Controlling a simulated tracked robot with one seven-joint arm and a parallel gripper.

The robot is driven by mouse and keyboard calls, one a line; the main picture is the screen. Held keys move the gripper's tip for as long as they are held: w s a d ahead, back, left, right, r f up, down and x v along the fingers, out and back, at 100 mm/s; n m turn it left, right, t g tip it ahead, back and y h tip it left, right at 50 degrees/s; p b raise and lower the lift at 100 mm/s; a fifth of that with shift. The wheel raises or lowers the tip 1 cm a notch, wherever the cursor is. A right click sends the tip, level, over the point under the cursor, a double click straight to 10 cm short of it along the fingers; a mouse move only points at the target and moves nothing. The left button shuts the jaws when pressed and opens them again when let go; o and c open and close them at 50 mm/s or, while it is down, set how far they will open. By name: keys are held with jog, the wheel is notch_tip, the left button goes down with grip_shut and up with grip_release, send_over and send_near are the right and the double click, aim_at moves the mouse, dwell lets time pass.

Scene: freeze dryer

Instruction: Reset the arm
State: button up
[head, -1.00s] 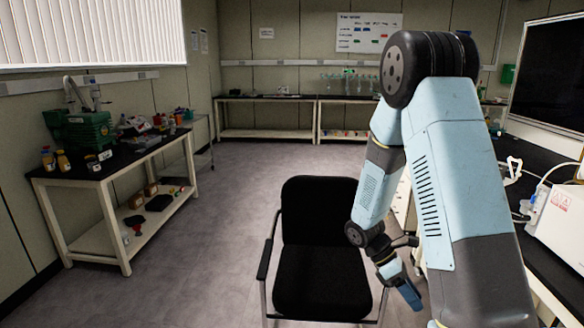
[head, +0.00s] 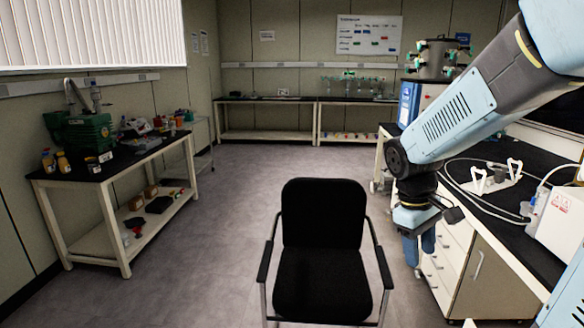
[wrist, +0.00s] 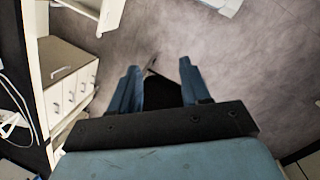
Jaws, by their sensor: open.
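My gripper (head: 419,250) hangs at the right of the head view, pointing down, beside the drawer unit under the right bench and to the right of the black chair. In the wrist view its two blue fingers (wrist: 160,90) stand wide apart with nothing between them but the chair and floor beyond. The freeze dryer (head: 432,75), with a dark cylinder and green-tipped ports on top, stands at the back right, partly hidden by my arm.
A black chair (head: 322,250) stands in the middle foreground. The right bench (head: 505,215) holds a white rack (head: 495,177) and a white box device (head: 562,225). A cluttered table (head: 110,165) is at left. The floor (head: 240,185) behind the chair is clear.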

jog(key=s+a+r+m+t+y, duration=0.2)
jog(key=s+r+m+t, duration=0.4)
jog(key=s+r, duration=0.3)
notch_tip(320, 180, up, 2)
jog(key=shift+a+r, duration=0.2)
jog(key=shift+a, duration=0.4)
jog(key=shift+c, duration=0.4)
jog(key=shift+d, duration=0.1)
